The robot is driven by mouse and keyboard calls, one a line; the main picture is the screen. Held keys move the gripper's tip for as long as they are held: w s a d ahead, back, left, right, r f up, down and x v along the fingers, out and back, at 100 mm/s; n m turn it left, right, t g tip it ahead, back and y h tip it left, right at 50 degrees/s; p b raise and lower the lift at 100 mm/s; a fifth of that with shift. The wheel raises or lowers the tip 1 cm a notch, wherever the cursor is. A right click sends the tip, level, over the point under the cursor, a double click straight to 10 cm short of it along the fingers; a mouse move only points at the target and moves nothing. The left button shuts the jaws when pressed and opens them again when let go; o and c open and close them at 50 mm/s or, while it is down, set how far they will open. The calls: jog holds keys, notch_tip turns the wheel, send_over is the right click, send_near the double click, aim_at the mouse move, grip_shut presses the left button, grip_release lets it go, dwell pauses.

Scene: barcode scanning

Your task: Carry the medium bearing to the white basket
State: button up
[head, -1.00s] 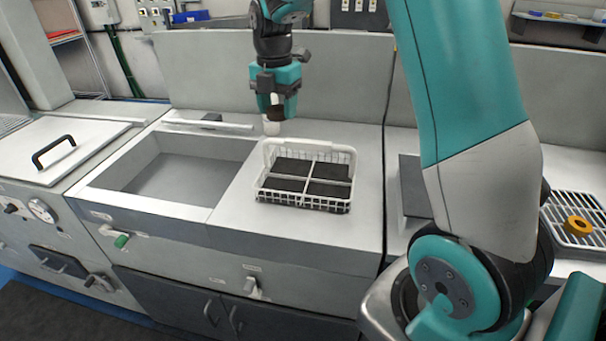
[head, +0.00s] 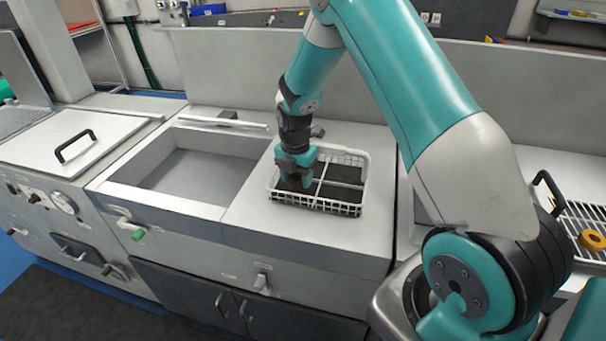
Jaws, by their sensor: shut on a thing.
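The white basket (head: 335,209) is a wire basket with dark padding and white dividers, standing on the grey worktop right of the sunken basin. My gripper (head: 296,182) points down into the left half of the basket. Its fingertips are below or near the rim level, and I cannot tell exactly which left compartment they are over. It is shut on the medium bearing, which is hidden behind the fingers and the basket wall. The right compartments look empty.
The open basin (head: 190,175) lies left of the basket. A lid with a black handle (head: 75,146) is farther left. A yellow-orange ring (head: 593,240) lies on a wire rack at the right edge. A low back panel (head: 230,109) stands behind the worktop.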

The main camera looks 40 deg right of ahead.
jog(key=shift+f, duration=0.4)
